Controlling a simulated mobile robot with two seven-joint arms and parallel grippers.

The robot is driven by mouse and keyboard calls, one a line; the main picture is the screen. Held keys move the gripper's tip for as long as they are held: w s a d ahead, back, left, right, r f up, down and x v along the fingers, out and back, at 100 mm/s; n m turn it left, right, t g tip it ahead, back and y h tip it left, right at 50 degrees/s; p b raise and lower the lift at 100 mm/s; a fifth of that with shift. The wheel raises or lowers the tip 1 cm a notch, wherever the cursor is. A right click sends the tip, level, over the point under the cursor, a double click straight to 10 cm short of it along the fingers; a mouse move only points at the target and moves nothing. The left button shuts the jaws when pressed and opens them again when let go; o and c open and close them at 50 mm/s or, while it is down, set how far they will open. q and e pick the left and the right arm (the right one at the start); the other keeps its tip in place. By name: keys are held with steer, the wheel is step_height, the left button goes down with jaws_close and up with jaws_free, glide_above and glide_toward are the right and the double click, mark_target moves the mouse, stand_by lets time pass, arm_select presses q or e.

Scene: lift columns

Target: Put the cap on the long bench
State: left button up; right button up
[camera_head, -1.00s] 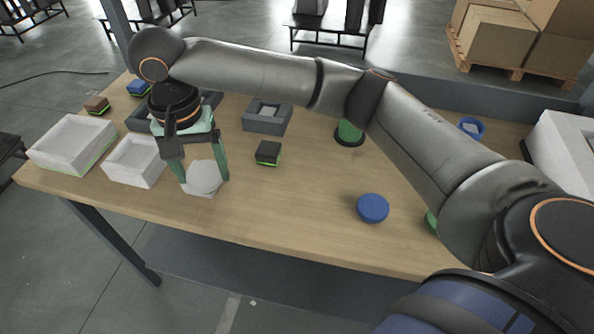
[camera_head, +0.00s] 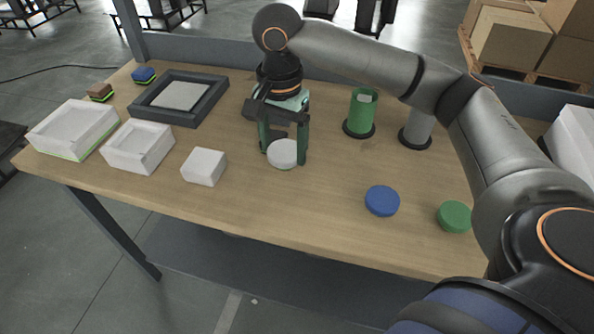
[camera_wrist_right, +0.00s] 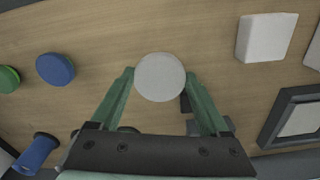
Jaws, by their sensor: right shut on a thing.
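The white round cap (camera_head: 283,154) is between the fingers of my right gripper (camera_head: 284,152), which is shut on it. The wrist view shows the cap (camera_wrist_right: 160,77) as a pale disc between the two green fingertips. It is over the middle of the long wooden bench (camera_head: 310,215); I cannot tell whether it touches the top. A white block (camera_head: 204,166) stands left of the cap. My left gripper is not in view.
A blue disc (camera_head: 382,200) and a green disc (camera_head: 455,216) lie at the right. White trays (camera_head: 138,147) and a dark tray (camera_head: 180,97) are at the left. The front middle is clear.

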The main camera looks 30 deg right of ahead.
mark_target(295, 153)
steer(key=f, duration=0.1)
steer(key=s+d+f, duration=0.1)
steer(key=shift+s+d+f, duration=0.3)
steer(key=shift+f, duration=0.1)
step_height(295, 153, down, 3)
steer(key=shift+s+d+r+b, duration=0.15)
steer(key=shift+r+b, duration=0.05)
steer(key=shift+b, duration=0.4)
steer(key=shift+f, duration=0.35)
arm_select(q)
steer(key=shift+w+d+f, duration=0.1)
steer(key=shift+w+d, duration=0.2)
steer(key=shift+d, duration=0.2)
arm_select(e)
steer(key=o, duration=1.4)
steer(key=shift+f, duration=0.1)
steer(key=shift+o, duration=0.9)
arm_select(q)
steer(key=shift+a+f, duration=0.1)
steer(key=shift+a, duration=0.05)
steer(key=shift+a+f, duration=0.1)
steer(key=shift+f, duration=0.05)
